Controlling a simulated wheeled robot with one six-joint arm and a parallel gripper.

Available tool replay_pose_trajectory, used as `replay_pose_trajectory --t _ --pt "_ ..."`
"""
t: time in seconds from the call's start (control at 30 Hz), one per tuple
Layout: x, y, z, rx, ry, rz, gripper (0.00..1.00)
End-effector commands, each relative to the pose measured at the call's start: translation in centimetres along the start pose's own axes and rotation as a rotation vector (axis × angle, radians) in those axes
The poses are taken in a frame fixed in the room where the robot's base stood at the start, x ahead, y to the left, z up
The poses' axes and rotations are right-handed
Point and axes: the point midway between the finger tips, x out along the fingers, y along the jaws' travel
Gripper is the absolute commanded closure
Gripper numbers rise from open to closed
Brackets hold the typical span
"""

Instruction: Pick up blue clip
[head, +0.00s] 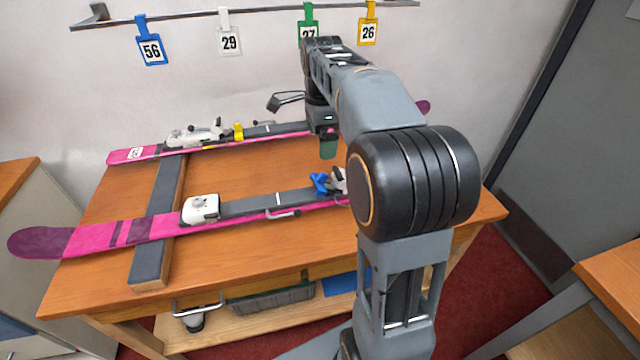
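A small blue clip (321,183) sits on the near pink and grey ski (240,207), just left of a binding part at the ski's right-hand portion. My gripper (328,150) hangs from the arm's far end, pointing down above the gap between the two skis, beyond the blue clip in the picture. A dark green piece shows at its tip. I cannot tell if that is a finger or something held, nor whether the gripper is open. My arm hides the right part of the near ski.
The far ski (125,156) carries a yellow clip (238,131). Both skis lie across a dark support bar (150,262) on the wooden bench (100,285). Numbered tags, including a blue one (151,50), hang from a wall rail. The front left benchtop is clear.

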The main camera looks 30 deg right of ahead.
Motion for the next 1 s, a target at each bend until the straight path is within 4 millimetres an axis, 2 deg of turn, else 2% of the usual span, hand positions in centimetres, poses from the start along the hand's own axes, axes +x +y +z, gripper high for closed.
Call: replay_pose_trajectory --t 0.1,0.3,0.63,0.9,1.0 --pt "2.5 0.1 0.1 0.001 0.0 0.003 0.0" --pt "5.7 0.1 0.2 -0.003 0.0 0.002 0.0" --pt "7.8 0.1 0.2 -0.005 0.0 0.0 0.0" --pt "11.4 0.5 0.3 -0.006 0.0 0.001 0.0" --pt "12.1 0.5 0.3 -0.006 0.0 0.0 0.0"
